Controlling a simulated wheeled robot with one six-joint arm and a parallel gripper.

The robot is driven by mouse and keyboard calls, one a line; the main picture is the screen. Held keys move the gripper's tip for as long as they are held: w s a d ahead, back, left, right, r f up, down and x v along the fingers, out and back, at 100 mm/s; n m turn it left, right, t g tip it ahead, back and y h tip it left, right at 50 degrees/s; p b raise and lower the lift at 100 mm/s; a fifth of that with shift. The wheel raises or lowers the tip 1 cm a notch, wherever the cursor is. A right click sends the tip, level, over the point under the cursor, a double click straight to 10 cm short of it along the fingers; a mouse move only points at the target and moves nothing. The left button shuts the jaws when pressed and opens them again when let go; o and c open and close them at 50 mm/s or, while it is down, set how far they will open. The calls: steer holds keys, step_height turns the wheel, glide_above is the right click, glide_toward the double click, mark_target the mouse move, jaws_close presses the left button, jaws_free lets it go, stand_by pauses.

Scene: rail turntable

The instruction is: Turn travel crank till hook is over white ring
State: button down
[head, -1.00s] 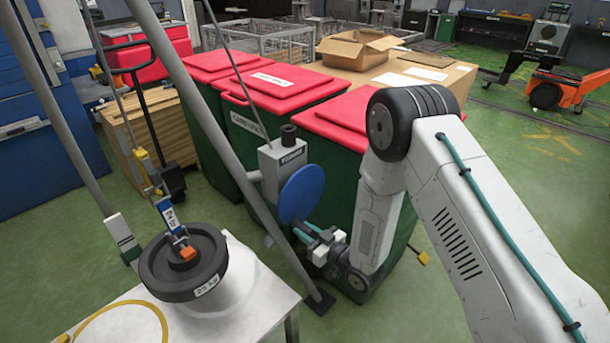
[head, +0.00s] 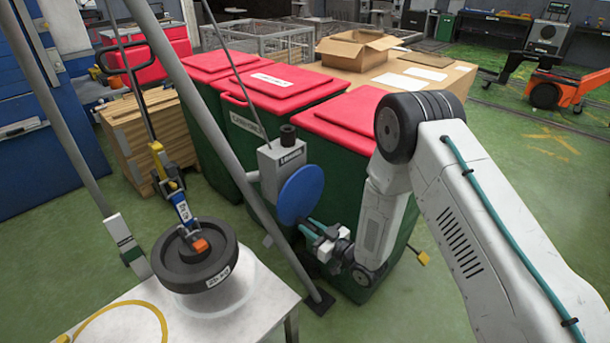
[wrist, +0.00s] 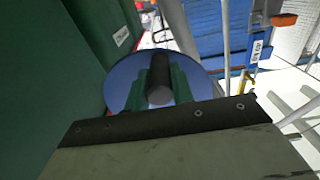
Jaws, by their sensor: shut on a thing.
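The travel crank is a blue disc (head: 301,193) on a grey box, and it fills the middle of the wrist view (wrist: 122,82). My gripper (head: 311,232) is shut on the crank's dark handle (wrist: 160,90), which shows between the fingers in the wrist view. The hook (head: 192,228) hangs below a blue and yellow hoist at the left and carries a dark round weight (head: 177,273). The white ring seems to be the pale round shape (head: 238,297) on the table. The weight covers its left and far part, so its centre is hidden.
A yellow ring (head: 98,311) lies on the white table (head: 265,325) left of the weight. Green bins with red lids (head: 335,125) stand close behind the crank.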

steer(key=shift+s, duration=0.1)
stand_by(0.3)
steer(key=shift+w+d+f, duration=0.3)
steer(key=shift+w+d, duration=0.3)
steer(key=shift+w, duration=0.15)
steer(key=c, duration=1)
jaws_free()
steer(key=v, duration=0.8)
